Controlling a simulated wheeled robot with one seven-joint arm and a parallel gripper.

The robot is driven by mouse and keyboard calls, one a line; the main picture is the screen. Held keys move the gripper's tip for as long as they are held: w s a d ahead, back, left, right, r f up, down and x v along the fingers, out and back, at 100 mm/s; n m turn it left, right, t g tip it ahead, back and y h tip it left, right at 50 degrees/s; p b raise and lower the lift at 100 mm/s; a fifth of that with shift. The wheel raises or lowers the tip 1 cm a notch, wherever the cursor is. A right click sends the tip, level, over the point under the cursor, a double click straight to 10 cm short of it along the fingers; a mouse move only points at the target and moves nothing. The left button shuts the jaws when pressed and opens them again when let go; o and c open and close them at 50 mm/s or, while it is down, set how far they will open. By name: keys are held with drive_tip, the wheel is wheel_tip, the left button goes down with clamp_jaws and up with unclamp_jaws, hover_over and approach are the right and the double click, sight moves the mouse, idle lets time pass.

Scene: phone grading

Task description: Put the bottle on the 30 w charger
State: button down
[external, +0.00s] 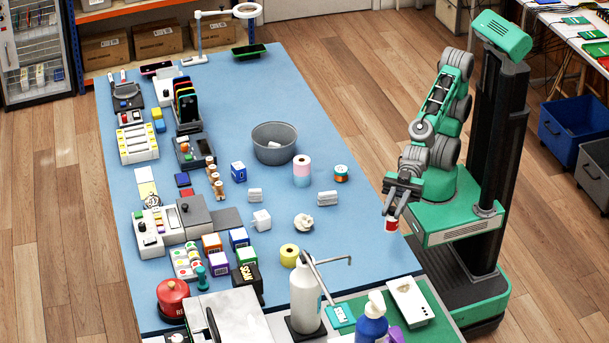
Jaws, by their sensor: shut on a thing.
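My gripper (392,212) points down at the right edge of the blue table, shut on a small red-and-white thing (391,225), likely the bottle; its shape is too small to be sure. It hangs below the fingers, seemingly above the table edge. Small white blocks that look like chargers lie on the mat: one (255,195) left of the pink-and-white roll, one (327,198) right of it, and a more cubic one (262,220) nearer the front. Their markings are unreadable, so I cannot tell which is the 30 W charger. My gripper is right of all of them.
A crumpled white piece (304,222) and yellow roll (289,255) lie nearer. A tall white bottle (305,297) and blue pump bottle (372,322) stand in front.

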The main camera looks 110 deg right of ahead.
drive_tip(key=w+a+f+p, duration=0.2)
drive_tip(key=w+a+f, duration=0.15)
drive_tip(key=f, duration=0.25)
drive_tip(key=w+d+r+m+t+h, duration=0.2)
drive_tip(key=w+d+m+t+h, duration=0.15)
drive_tip(key=w, duration=0.25)
drive_tip(key=w+d+r+m+t+h, duration=0.2)
drive_tip(key=w+d+m+h, duration=0.15)
drive_tip(key=w, duration=0.25)
drive_tip(key=w+d+r+m+g+h, duration=0.1)
drive_tip(key=d+r+m+h, duration=0.35)
drive_tip(key=d+h, duration=0.5)
drive_tip(key=w+d+r+m+h, duration=0.1)
drive_tip(key=d+r+m+h, duration=0.4)
drive_tip(key=d, duration=0.8)
drive_tip(key=n, duration=0.1)
hover_over(260, 215)
drive_tip(key=shift+h, duration=0.25)
drive_tip(key=shift+f, duration=6.25)
